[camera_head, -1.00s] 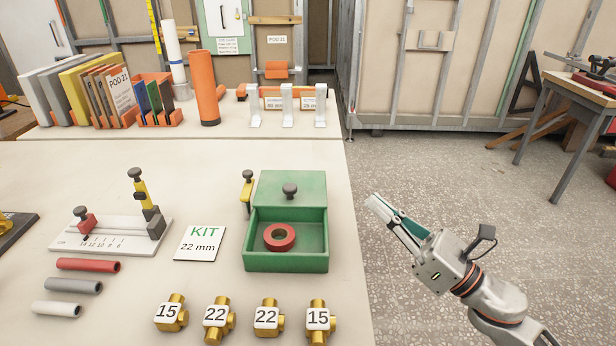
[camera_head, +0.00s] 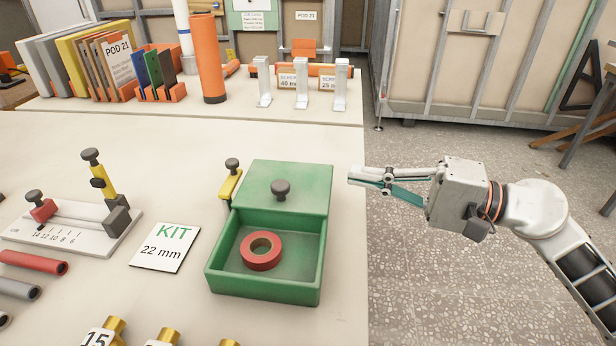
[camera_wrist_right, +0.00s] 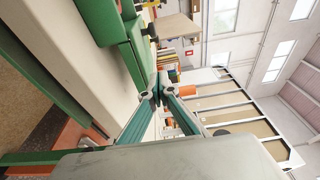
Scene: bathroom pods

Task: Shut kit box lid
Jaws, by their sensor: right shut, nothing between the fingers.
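The green kit box (camera_head: 265,285) stands on the table, its front part open. A red ring, like a tape roll (camera_head: 261,251), lies inside it. The green lid (camera_head: 290,185), with a dark round knob (camera_head: 281,189), sits slid back over the rear part of the box. In the right wrist view, green box parts (camera_wrist_right: 118,30) show at the upper left, beside the fingers (camera_wrist_right: 160,88). My left gripper is not in view.
A yellow clamp-like piece with a dark knob (camera_head: 231,182) stands at the box's left. The KIT 22 mm card (camera_head: 165,246) lies left of the box. Brass fittings (camera_head: 105,333) are at the front edge. White brackets (camera_head: 301,85) stand behind.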

